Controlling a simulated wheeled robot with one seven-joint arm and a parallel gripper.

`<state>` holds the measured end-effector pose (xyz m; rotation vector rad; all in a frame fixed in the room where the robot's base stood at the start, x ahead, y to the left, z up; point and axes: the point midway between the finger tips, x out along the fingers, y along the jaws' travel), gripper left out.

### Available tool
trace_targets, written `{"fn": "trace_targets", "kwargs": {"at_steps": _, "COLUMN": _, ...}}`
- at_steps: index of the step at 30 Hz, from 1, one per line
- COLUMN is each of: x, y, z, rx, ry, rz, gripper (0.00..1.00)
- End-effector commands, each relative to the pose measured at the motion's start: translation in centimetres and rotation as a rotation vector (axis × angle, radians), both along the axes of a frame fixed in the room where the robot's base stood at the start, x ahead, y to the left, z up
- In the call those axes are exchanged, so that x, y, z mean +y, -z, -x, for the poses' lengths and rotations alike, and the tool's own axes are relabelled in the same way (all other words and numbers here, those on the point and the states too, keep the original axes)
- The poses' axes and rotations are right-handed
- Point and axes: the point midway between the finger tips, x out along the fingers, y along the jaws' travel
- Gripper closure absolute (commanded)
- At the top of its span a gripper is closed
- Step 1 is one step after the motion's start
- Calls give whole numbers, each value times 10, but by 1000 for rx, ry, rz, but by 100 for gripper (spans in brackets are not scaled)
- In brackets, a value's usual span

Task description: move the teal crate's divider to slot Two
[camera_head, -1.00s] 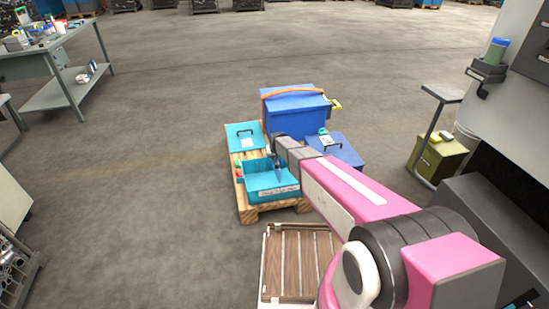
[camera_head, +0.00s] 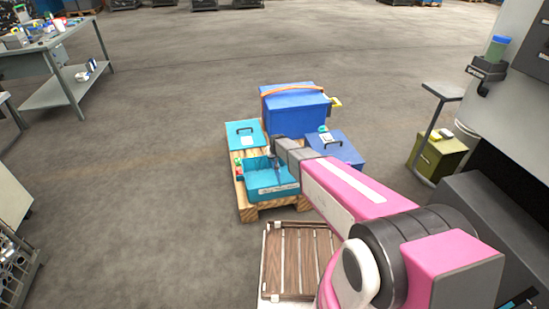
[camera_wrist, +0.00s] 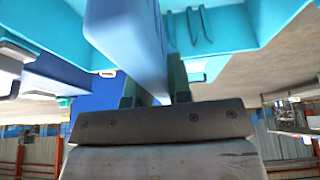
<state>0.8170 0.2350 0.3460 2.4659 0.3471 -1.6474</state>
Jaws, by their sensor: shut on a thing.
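The open teal crate (camera_head: 268,189) sits at the front of a wooden pallet, with a white label on its front. My gripper (camera_head: 273,157) reaches into or just over it from the right, and the arm hides part of the crate's right side. In the wrist view, my gripper (camera_wrist: 153,92) is shut on a light blue panel, the divider (camera_wrist: 128,35), which stands between the two dark fingers. The teal crate's wall (camera_wrist: 235,28) shows behind it, with slot-like marks beside the divider. Slot names cannot be read, and whether the divider sits in a slot cannot be told.
The pallet (camera_head: 250,213) also holds a big blue box (camera_head: 295,108) with an orange strap, a teal lid (camera_head: 244,134) with a handle and a blue lidded box (camera_head: 336,148). A slatted wooden stand (camera_head: 290,262) is in front.

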Motion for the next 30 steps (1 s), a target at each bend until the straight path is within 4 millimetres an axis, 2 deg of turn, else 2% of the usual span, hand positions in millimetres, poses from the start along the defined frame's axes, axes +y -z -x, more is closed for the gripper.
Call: {"fn": "trace_targets", "kwargs": {"at_steps": 30, "x": 0, "y": 31, "z": 0, "rx": 0, "ry": 0, "rz": 0, "gripper": 100}}
